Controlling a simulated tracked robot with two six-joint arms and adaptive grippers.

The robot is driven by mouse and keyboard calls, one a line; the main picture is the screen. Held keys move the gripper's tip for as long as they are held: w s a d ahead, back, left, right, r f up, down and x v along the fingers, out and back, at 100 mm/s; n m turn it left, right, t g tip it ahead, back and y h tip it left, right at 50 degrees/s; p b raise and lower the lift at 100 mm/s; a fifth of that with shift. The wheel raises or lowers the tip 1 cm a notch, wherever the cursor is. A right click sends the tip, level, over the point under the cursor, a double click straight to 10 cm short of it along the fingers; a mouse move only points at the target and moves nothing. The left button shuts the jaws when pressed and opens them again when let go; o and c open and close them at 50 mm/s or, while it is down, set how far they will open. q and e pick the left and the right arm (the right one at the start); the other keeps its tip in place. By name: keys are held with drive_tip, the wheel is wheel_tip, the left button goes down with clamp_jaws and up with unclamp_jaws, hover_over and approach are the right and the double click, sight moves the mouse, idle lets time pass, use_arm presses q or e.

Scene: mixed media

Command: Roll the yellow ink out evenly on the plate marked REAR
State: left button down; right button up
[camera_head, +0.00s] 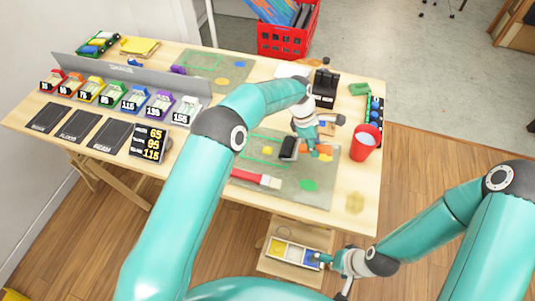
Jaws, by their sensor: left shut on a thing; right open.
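My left gripper (304,138) is shut at the right part of the table, over the near green-grey mat (240,171). A dark roller (289,148) with an orange part beside it is at its fingertips; the grip itself is partly hidden. A yellow spot (267,150) lies on that mat, left of the roller. Three dark plates (78,126) lie in a row at the table's left; their lettering is too small to read surely, so I cannot tell which is REAR. My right gripper (333,270) is open and low, by a tray (268,267) with yellow, white and blue sections.
Numbered coloured holders (134,99) stand before a grey panel behind the plates. A number sign (150,143) stands beside the plates. A red cup (361,151) stands right of my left gripper. A red-handled brush (247,175) lies on the near mat. A red crate (282,43) is behind the table.

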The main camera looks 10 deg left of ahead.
sight(300, 147)
use_arm(q)
drive_tip(key=shift+f, duration=0.6)
drive_tip(key=shift+r, duration=0.15)
use_arm(e)
drive_tip(key=shift+f, duration=0.3)
use_arm(q)
drive_tip(key=shift+f, duration=0.35)
use_arm(e)
drive_tip(key=shift+f, duration=0.25)
use_arm(q)
drive_tip(key=shift+w+a+b, duration=0.1)
drive_tip(key=shift+a+b, duration=0.2)
drive_tip(key=shift+a, duration=1.95)
use_arm(e)
drive_tip(key=shift+f, duration=0.15)
use_arm(q)
drive_tip(key=shift+a, duration=0.1)
drive_tip(key=shift+w+a, duration=0.15)
drive_tip(key=shift+a, duration=2)
drive_tip(key=shift+w+a, duration=0.15)
drive_tip(key=shift+a, duration=2)
drive_tip(key=shift+s+d+b, duration=0.15)
drive_tip(key=shift+d+b, duration=0.15)
drive_tip(key=shift+d, duration=2)
use_arm(e)
drive_tip(key=shift+f, duration=0.25)
